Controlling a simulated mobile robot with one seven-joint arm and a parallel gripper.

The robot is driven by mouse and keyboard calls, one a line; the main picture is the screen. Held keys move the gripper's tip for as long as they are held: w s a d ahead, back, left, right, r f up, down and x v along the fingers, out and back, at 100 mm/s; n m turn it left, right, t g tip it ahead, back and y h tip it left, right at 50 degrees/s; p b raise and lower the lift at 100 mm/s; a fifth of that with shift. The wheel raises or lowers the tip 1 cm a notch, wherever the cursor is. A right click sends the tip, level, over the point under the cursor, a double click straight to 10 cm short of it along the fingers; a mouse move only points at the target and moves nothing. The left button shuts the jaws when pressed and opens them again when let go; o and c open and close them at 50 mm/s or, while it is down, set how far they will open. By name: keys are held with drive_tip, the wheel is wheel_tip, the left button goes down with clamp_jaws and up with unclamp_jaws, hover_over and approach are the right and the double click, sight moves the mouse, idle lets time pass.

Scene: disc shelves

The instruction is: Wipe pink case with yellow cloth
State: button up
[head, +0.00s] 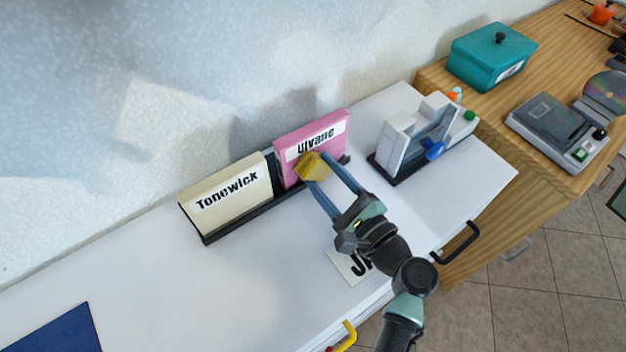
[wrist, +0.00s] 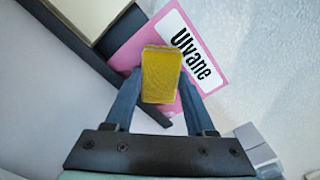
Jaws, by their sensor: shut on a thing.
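The pink case (head: 290,149) stands upright in a dark rack, with a white label reading "Ulvane". It also shows in the wrist view (wrist: 140,44), behind the cloth. The yellow cloth (head: 312,166) is a small folded block between my fingertips. In the wrist view the cloth (wrist: 161,75) covers part of the case's front face. My gripper (head: 335,178) is shut on the cloth and holds it at the lower front of the case. The cloth appears against or very close to the face; I cannot tell whether it touches.
A cream case (head: 228,207) labelled "Tonewick" stands left of the pink one in the dark rack (head: 240,226). A grey-white device (head: 410,135) stands to the right. A teal box (head: 490,58) and a disc player (head: 552,125) are on the wooden cabinet. The white top at left is mostly clear.

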sight(293, 169)
drive_tip(key=shift+w+d, duration=0.25)
drive_tip(key=shift+d, duration=0.15)
drive_tip(key=shift+w, duration=0.15)
drive_tip(key=shift+s+a+p, duration=0.25)
drive_tip(key=shift+s+a, duration=0.15)
drive_tip(key=shift+a, duration=0.25)
drive_tip(key=shift+s+a+p, duration=0.25)
drive_tip(key=shift+s+a, duration=0.1)
drive_tip(key=shift+a, duration=0.3)
drive_tip(key=shift+s+a+p, duration=0.25)
drive_tip(key=shift+s+a, duration=0.15)
drive_tip(key=shift+a, duration=0.25)
drive_tip(key=shift+r, duration=0.1)
drive_tip(key=shift+p+v, duration=0.65)
drive_tip(key=shift+v, duration=2.45)
drive_tip(key=shift+w+d, duration=0.1)
drive_tip(key=shift+d, duration=0.05)
